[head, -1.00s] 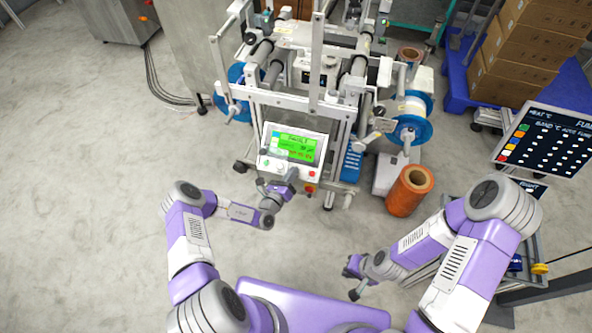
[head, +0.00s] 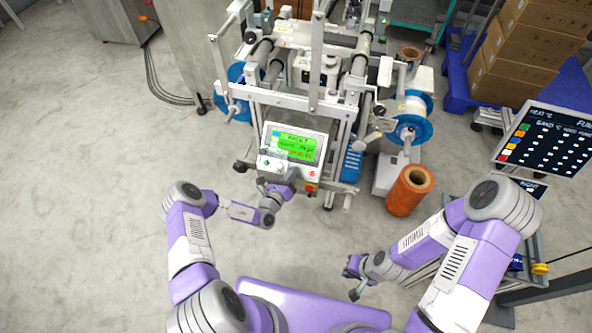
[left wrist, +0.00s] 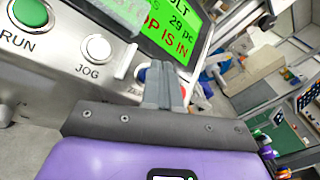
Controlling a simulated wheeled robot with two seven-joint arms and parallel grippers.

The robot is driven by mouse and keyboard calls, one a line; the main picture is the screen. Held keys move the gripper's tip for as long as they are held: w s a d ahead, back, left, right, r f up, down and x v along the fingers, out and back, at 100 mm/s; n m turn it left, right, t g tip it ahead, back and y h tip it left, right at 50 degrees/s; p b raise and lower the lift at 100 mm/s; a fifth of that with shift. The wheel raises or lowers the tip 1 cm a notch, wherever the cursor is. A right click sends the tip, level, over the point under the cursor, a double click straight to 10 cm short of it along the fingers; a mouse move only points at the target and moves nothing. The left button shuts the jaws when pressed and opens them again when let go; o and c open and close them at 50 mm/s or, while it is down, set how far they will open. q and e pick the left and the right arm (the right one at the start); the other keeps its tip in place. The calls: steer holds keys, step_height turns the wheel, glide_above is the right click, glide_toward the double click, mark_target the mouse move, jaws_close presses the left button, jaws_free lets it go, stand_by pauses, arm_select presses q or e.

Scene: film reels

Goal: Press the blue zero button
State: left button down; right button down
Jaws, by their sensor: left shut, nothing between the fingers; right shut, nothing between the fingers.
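The control panel (head: 305,152) is tilted on the front of the machine. It has a green screen (head: 295,141) and a row of buttons below. In the left wrist view the green RUN button (left wrist: 30,12) and the white JOG button (left wrist: 97,46) show clearly. My left gripper (head: 291,174) is shut and empty, its fingertips close to the panel's lower part; they also show in the left wrist view (left wrist: 162,70). My right gripper (head: 352,280) is shut and empty, low and away from the panel.
A red button (head: 312,174) sits at the panel's right end, with a red-and-yellow switch (head: 309,187) beneath it. An orange roll (head: 409,191) stands on the floor at the right. A dark board (head: 546,140) stands further right. The floor at the left is clear.

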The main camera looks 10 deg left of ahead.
arm_select(q)
steer(key=shift+w+f, duration=0.15)
steer(key=shift+f, duration=0.05)
steer(key=shift+r, duration=0.1)
steer(key=shift+s+r+p, duration=0.25)
steer(key=shift+s+p, duration=0.1)
steer(key=shift+p, duration=0.2)
steer(key=s+r+p, duration=0.4)
steer(key=p, duration=0.2)
steer(key=shift+s+r, duration=0.1)
stand_by(0.4)
stand_by(0.6)
